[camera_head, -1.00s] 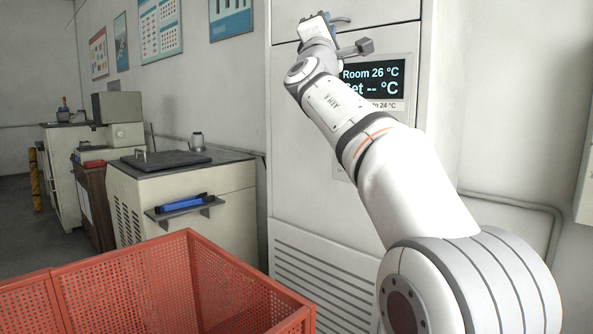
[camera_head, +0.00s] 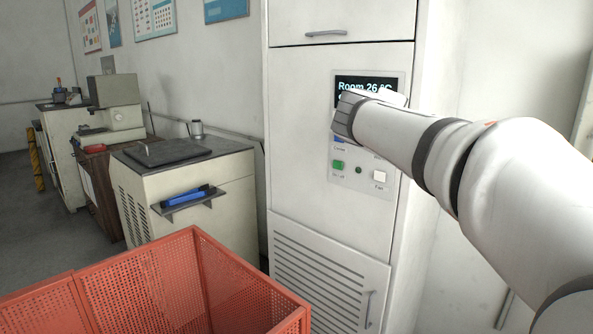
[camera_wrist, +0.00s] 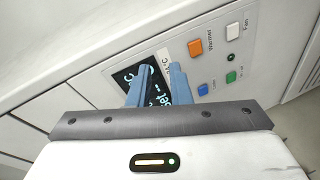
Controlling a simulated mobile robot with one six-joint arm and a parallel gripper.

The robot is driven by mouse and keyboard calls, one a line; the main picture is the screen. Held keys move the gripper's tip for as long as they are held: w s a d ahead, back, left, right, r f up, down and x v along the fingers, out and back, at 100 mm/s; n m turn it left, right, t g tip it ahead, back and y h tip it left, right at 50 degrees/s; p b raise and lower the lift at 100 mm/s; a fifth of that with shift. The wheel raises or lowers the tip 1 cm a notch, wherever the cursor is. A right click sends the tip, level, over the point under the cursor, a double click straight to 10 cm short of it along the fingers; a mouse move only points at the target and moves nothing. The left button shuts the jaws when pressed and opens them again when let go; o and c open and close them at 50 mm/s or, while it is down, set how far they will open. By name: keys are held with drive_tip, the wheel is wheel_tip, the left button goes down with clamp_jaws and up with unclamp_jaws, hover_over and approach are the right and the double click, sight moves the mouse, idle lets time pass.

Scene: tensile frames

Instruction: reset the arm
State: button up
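My arm (camera_head: 415,135) reaches in from the right in the head view, with its far end in front of the white cabinet's control panel (camera_head: 398,84). My gripper is hidden behind the arm there. In the wrist view my gripper (camera_wrist: 159,66) shows two blue fingers with a gap between them and nothing held. The fingers point toward the panel and overlap its dark display (camera_wrist: 158,98). I cannot tell how far they are from it.
The white cabinet (camera_head: 310,130) has green (camera_head: 338,165) and white (camera_head: 379,177) buttons. An orange button (camera_wrist: 195,48) shows in the wrist view. A red perforated crate (camera_head: 150,285) stands front left. A beige machine (camera_head: 185,165) with a blue-handled tool (camera_head: 187,197) on its shelf stands behind.

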drive_tip(key=s+a+f+m+g+y+p, duration=0.1)
drive_tip(key=s+f+m+g+y+p, duration=0.1)
drive_tip(key=s+f, duration=0.4)
drive_tip(key=s+a+f+m+g+y+p, duration=0.1)
drive_tip(key=s+f+m+g+y+p, duration=0.2)
drive_tip(key=s, duration=1.1)
drive_tip(key=s+a+f+m+g+y+p, duration=0.2)
drive_tip(key=s+f+g+p, duration=0.4)
drive_tip(key=s+f+p, duration=0.3)
drive_tip(key=shift+s+f+m+y, duration=0.25)
drive_tip(key=shift+s+m+y, duration=0.15)
drive_tip(key=shift+m+y, duration=0.25)
drive_tip(key=shift+a, duration=0.1)
